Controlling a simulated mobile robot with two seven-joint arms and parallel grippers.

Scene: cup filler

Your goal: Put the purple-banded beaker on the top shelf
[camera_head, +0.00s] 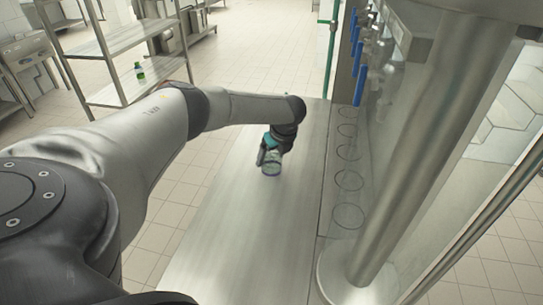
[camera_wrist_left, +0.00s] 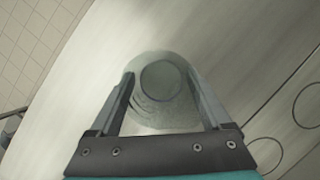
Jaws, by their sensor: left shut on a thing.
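A clear glass beaker (camera_head: 271,170) is on or just above the steel counter (camera_head: 245,235); I cannot tell which. My left gripper (camera_head: 270,156) is shut on it. In the left wrist view the beaker (camera_wrist_left: 161,82) sits between the two fingers of the left gripper (camera_wrist_left: 162,92), seen from above, and looks empty. I cannot make out a purple band in either view. A metal shelf rack stands at the upper left, with an upper shelf (camera_head: 125,42) and a lower shelf (camera_head: 115,95). My right gripper is not in view.
A small green bottle (camera_head: 140,72) stands on the rack's lower shelf. Blue-handled taps (camera_head: 361,85) line the dispenser at the right, above ringed spots (camera_head: 348,181) on its base. The counter around the beaker is clear. Tiled floor (camera_head: 185,185) separates counter and rack.

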